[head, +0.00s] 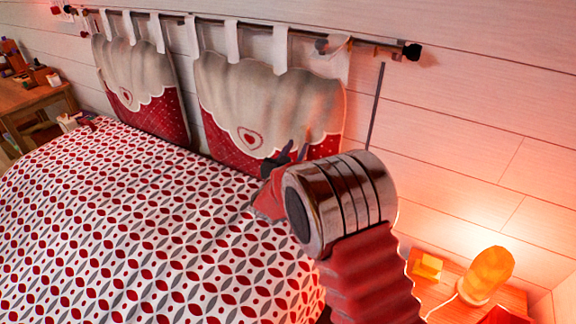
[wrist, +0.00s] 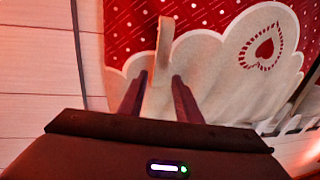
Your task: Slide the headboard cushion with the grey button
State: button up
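Two headboard cushions hang by white loops from a dark rod: the left cushion (head: 137,75) and the right cushion (head: 240,92). Each has a pale scalloped top, a red dotted lower part and a heart patch. I cannot make out a grey button on either. My gripper (head: 296,150) is at the lower right part of the right cushion. In the wrist view, my gripper (wrist: 160,85) is open, one finger on each side of a narrow tan tab (wrist: 164,45) in front of the cushion (wrist: 215,65). I cannot tell whether the fingers touch the tab.
The rod (head: 375,42) ends in a dark knob at the right. A bed with a patterned cover (head: 150,220) fills the lower left. A lit lamp (head: 487,274) and a yellow box (head: 428,267) stand on a nightstand at the lower right. A wooden table (head: 35,100) stands at the far left.

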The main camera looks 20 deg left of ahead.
jog(key=s, duration=0.9)
jog(key=shift+s, duration=0.2)
jog(key=shift+a, duration=0.1)
